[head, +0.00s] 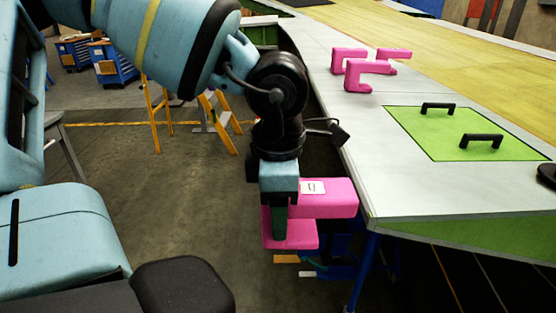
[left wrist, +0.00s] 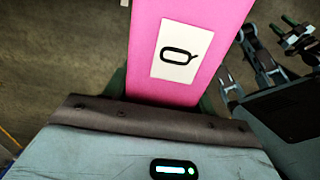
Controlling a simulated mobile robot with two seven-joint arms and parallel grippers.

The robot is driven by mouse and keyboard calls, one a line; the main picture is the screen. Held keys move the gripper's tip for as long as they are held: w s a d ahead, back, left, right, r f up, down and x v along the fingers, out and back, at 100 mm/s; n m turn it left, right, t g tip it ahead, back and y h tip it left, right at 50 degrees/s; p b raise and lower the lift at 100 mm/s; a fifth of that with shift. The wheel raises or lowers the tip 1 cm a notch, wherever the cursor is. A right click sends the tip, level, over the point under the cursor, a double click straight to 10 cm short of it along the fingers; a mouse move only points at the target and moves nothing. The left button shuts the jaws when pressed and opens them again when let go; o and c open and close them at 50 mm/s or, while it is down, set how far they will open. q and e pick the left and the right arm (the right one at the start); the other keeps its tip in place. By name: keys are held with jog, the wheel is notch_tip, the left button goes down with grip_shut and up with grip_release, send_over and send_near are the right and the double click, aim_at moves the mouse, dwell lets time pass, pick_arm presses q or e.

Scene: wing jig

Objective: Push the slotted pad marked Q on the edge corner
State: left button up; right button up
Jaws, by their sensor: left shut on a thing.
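The pink slotted pad marked Q (head: 335,197) is C-shaped, with its slot opening to the right in the head view. Its white Q label faces up, and it also shows in the left wrist view (left wrist: 185,50). My left gripper (head: 279,215) is shut on the pad's closed side. The pad is beside the near left edge corner (head: 368,222) of the wing panel. Its upper arm ends close to the edge; I cannot tell whether it touches, and no panel edge shows inside the slot.
Several other pink pads (head: 365,76) are farther up along the panel's left edge. A green plate (head: 455,120) with two black handles lies on the panel (head: 410,190). A blue support (head: 362,272) stands below the corner.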

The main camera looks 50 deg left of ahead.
pick_arm(q)
jog(key=shift+w, duration=0.15)
pick_arm(e)
jog(key=shift+w, duration=0.1)
pick_arm(q)
jog(key=shift+w+d, duration=0.85)
jog(key=shift+w, duration=0.05)
jog(key=shift+w+d+b, duration=0.3)
jog(key=shift+w+d, duration=0.8)
jog(key=shift+w, duration=0.15)
pick_arm(e)
jog(key=shift+f, duration=0.3)
pick_arm(q)
jog(key=shift+b, duration=0.6)
pick_arm(e)
jog(key=shift+s+f, duration=0.45)
jog(key=shift+f, duration=0.25)
pick_arm(q)
jog(key=shift+w+d+f+b, duration=0.15)
jog(key=shift+w+d+b, duration=0.6)
jog(key=shift+w, duration=0.2)
pick_arm(e)
jog(key=shift+s+f+g, duration=0.3)
jog(key=shift+s+f, duration=0.15)
jog(key=shift+f, duration=0.3)
pick_arm(q)
jog(key=shift+w+d, duration=0.25)
pick_arm(e)
jog(key=shift+s+f, duration=0.1)
jog(key=shift+f, duration=0.15)
